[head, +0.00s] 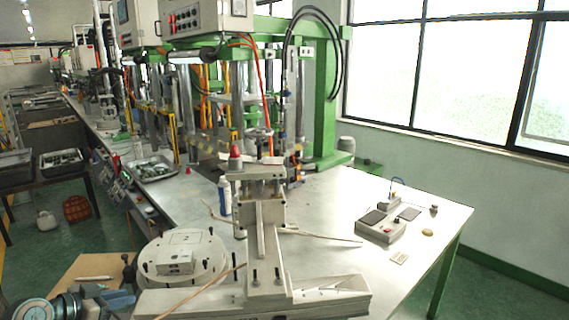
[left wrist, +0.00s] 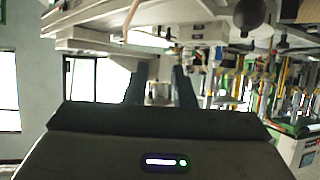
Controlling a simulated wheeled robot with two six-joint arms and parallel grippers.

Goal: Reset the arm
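My left gripper (head: 112,296) is at the bottom left corner of the head view, cut off by the lower edge, beside the white round mould base on the table. In the left wrist view, the two dark fingers of the gripper (left wrist: 160,88) stand apart with a gap between them. I see nothing clearly held; a small pale shape shows in the gap, and it looks like background. The wrist picture looks turned over, with the table and machines at its top and right. My right gripper is in neither view.
A metal worktable (head: 330,195) holds a white clamp fixture (head: 265,285), a round mould base (head: 183,252) and a small control box (head: 381,229). The green press (head: 325,110) stands behind.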

